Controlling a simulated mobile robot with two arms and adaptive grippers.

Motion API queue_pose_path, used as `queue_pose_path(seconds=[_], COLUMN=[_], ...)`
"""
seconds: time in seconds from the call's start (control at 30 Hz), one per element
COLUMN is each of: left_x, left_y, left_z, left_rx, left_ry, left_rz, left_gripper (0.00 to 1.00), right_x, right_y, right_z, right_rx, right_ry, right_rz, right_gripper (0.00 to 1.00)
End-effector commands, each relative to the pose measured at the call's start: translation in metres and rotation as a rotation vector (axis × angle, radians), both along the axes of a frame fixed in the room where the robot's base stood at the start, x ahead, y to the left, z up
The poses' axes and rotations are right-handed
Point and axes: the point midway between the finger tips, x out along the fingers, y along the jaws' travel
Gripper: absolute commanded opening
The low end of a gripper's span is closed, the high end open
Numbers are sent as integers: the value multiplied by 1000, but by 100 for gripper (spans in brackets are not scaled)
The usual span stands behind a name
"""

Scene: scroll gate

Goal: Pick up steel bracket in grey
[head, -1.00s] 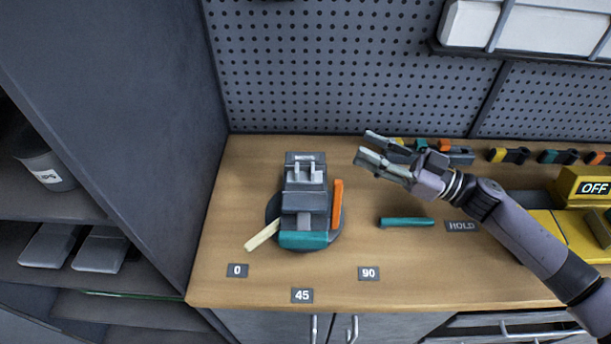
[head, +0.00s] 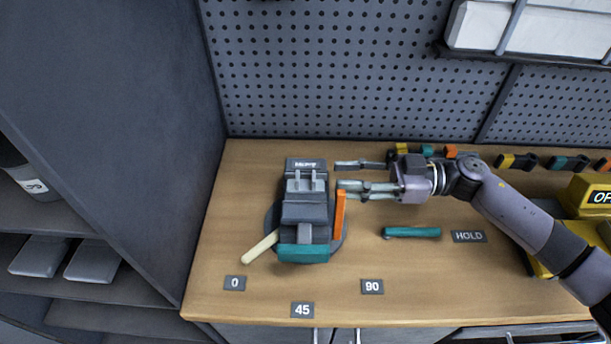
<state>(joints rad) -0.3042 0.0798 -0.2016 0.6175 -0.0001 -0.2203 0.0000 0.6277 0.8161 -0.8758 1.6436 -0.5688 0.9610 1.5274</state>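A grey vise-like fixture (head: 304,210) with a teal front block (head: 303,253) stands on the wooden bench. Two light grey upright prongs (head: 306,181) show between its dark blocks. They may be part of the grey steel bracket, but I cannot tell bracket from fixture here. My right gripper (head: 340,176) comes in from the right, open and empty. Its fingers point left, with their tips just right of the fixture's upper part, near the top of an orange bar (head: 339,214). My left gripper is not in view.
A cream handle (head: 260,248) sticks out at the fixture's lower left. A teal bar (head: 411,232) lies beside the HOLD label (head: 469,236). Labels 0, 45 and 90 lie in front. A yellow box (head: 592,196) stands right. Several coloured clips line the back. The bench's front middle is clear.

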Motion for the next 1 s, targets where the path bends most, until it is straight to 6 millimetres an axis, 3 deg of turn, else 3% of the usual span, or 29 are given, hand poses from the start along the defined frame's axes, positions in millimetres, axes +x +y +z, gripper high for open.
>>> queue_pose_path(seconds=[0.23, 0.6, 0.87, 1.0], left_x=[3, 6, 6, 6], left_y=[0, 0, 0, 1], left_z=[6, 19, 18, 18], left_rx=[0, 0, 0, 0], left_ry=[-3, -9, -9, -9], left_rz=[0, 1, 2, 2], left_gripper=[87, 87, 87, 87], right_x=[0, -1, 0, 0], right_y=[19, 68, 70, 70], right_z=[1, 1, 0, 0], right_rx=[1, 2, 1, 1], right_ry=[0, 0, 0, 0], right_rz=[1, 0, -1, -1], right_gripper=[35, 35, 35, 26])
